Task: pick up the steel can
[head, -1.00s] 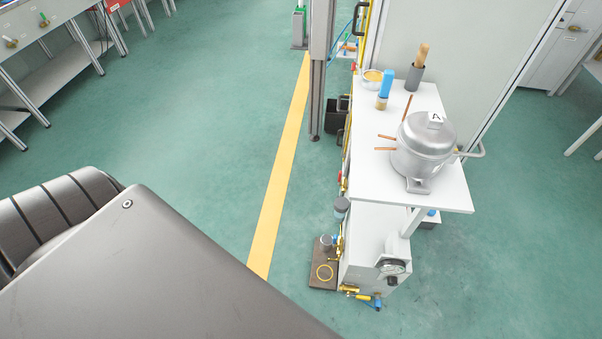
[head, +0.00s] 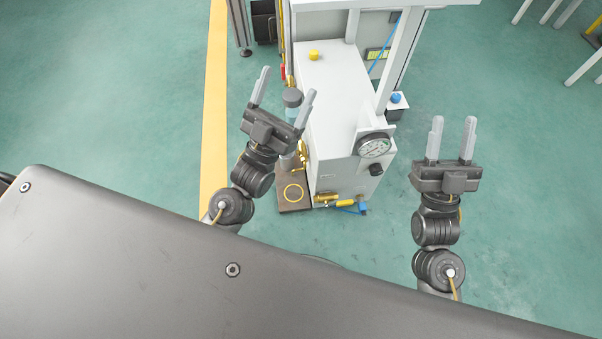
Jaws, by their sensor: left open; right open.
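No steel can shows in the head view at this moment; the top of the white worktable is almost wholly out of frame. My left gripper (head: 286,85) is open and empty, its fingers pointing up the picture, in front of the left side of the white cabinet in this view. My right gripper (head: 454,125) is open and empty over bare floor, right of the cabinet.
A yellow floor line (head: 215,100) runs along the left.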

